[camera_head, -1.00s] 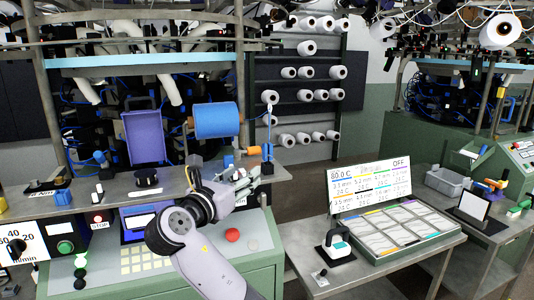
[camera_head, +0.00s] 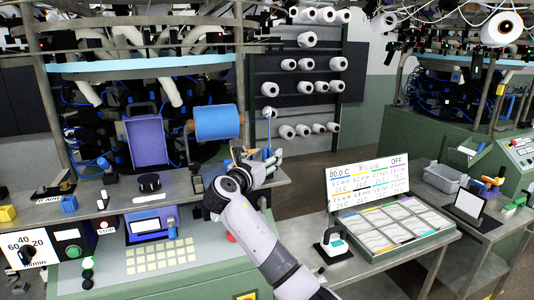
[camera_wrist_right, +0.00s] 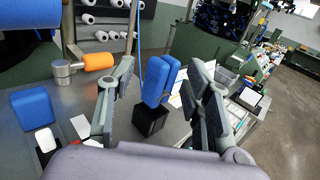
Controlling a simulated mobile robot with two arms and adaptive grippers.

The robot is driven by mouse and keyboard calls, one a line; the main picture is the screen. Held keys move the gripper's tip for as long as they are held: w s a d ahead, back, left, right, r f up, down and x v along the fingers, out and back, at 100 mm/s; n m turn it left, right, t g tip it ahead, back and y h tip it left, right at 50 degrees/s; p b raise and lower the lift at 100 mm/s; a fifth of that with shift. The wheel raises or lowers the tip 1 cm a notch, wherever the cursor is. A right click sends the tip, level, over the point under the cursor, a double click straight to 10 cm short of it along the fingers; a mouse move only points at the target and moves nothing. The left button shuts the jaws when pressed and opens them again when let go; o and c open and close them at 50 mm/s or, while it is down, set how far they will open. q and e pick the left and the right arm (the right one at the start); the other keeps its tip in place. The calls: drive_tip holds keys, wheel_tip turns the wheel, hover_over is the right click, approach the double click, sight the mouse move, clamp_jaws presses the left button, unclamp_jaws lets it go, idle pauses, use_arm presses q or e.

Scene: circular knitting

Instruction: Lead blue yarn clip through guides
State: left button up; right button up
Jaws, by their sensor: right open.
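The blue clip (camera_wrist_right: 161,82) stands upright on a small black block (camera_wrist_right: 150,121) in the right wrist view, with a thin blue strand rising beside it. My right gripper (camera_wrist_right: 158,92) is open, with a finger on each side of the clip and visible gaps between. In the head view the right gripper (camera_head: 270,166) is at the table's back right corner and largely hides the clip. The blue yarn spool (camera_head: 217,121) hangs at its upper left. Other guides cannot be made out. My left gripper is out of view.
An orange-tipped metal arm (camera_wrist_right: 98,62) and a blue block (camera_wrist_right: 33,108) stand left of the gripper. A side table with a sample tray (camera_head: 391,228) stands right.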

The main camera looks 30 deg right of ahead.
drive_tip(key=shift+w+d+f, duration=0.1)
drive_tip(key=shift+w+d, duration=0.15)
drive_tip(key=shift+d, duration=0.25)
drive_tip(key=shift+a, duration=0.1)
drive_tip(key=shift+c, duration=0.7)
drive_tip(key=c, duration=0.9)
wheel_tip(320, 180, up, 20)
drive_tip(key=b, duration=0.3)
drive_tip(key=shift+b, duration=0.4)
